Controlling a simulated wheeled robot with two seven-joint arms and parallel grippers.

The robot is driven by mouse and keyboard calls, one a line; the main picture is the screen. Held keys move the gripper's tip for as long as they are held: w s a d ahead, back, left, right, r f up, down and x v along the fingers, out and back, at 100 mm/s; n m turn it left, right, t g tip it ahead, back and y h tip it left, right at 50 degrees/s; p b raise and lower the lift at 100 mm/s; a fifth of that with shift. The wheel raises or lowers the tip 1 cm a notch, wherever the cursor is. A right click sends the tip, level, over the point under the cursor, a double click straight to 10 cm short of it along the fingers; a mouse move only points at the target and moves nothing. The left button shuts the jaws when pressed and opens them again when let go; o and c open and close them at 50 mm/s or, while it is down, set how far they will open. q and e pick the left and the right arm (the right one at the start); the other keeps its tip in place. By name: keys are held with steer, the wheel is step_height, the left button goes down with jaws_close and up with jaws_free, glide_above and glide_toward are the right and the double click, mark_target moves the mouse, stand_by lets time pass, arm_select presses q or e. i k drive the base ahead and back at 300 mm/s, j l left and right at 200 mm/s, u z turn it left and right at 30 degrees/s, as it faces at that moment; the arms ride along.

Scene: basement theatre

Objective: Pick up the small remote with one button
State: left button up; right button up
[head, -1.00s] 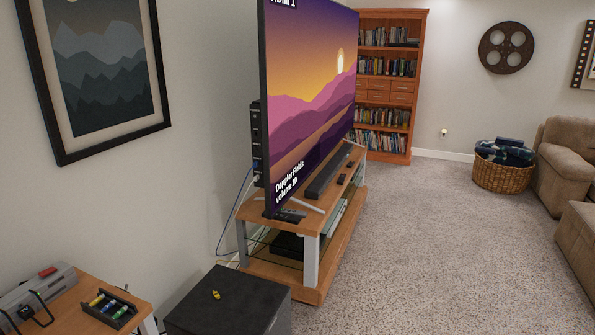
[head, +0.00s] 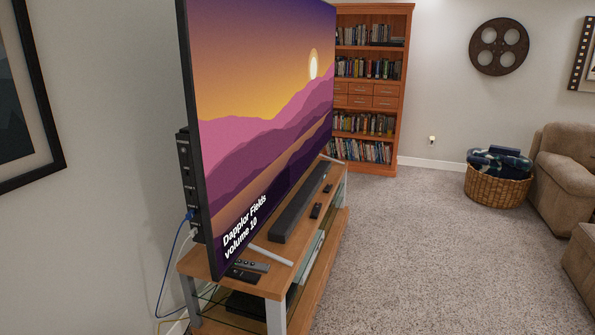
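Several small handheld items lie on the wooden TV stand (head: 228,283). A grey remote (head: 253,266) with dark buttons lies near its front left corner, by the TV's foot. A black flat item (head: 241,275) lies beside it, partly hidden. A small dark remote-like item (head: 316,210) lies right of the soundbar, and another small dark item (head: 327,188) lies farther back. Their buttons are too small to count, so I cannot tell which has one button. Neither of my grippers is in view.
A large TV (head: 262,120) stands on the stand, with a long black soundbar (head: 299,205) in front. Cables hang at its left. Open carpet (head: 410,250) lies to the right. A wicker basket (head: 497,187) and a beige armchair (head: 560,165) stand at the far right.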

mark_target(327, 188)
steer(key=i+l, duration=0.2)
steer(key=i, duration=0.45)
steer(key=i+l+z, duration=0.15)
steer(key=i, duration=0.5)
steer(key=i+l, duration=0.15)
steer(key=i, duration=0.5)
steer(key=i+l, duration=0.65)
steer(key=i, duration=0.15)
steer(key=i+l, duration=0.65)
steer(key=i, duration=0.15)
steer(key=i+l, duration=1.35)
steer(key=i, duration=0.25)
steer(key=u, duration=1.85)
